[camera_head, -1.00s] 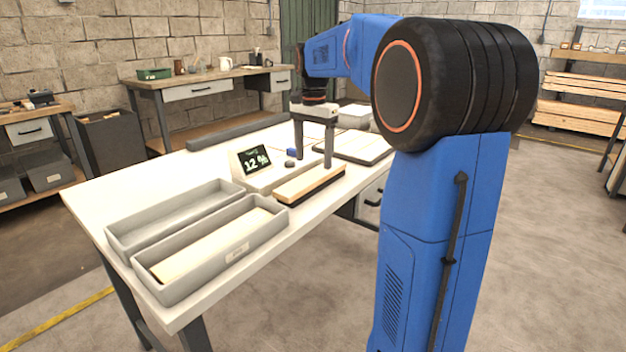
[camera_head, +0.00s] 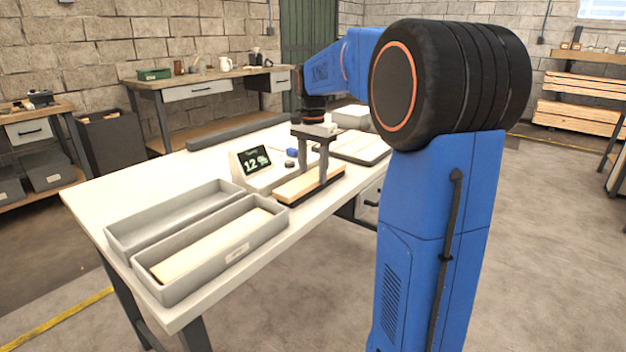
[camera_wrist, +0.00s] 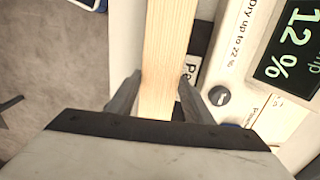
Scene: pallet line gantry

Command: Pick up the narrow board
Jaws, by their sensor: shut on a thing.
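The narrow board (camera_head: 293,187) is a pale wooden strip lying on a dark support along the front edge of the white table, in front of the moisture meter (camera_head: 256,161). My gripper (camera_head: 312,177) reaches down over the board with one finger on each side. In the wrist view, the board (camera_wrist: 168,45) runs up between the two fingers of my gripper (camera_wrist: 161,80), which are shut on its long sides. The board still looks low, at its support; any gap beneath it cannot be made out. The meter's display (camera_wrist: 292,40) reads 12 %.
Two long grey trays stand at the left of the table (camera_head: 100,200): the back tray (camera_head: 125,235) looks empty, and the front tray (camera_head: 160,292) holds a pale board (camera_head: 210,247). Another rack with boards (camera_head: 362,148) lies beyond my gripper. A dark beam (camera_head: 235,130) lies at the back.

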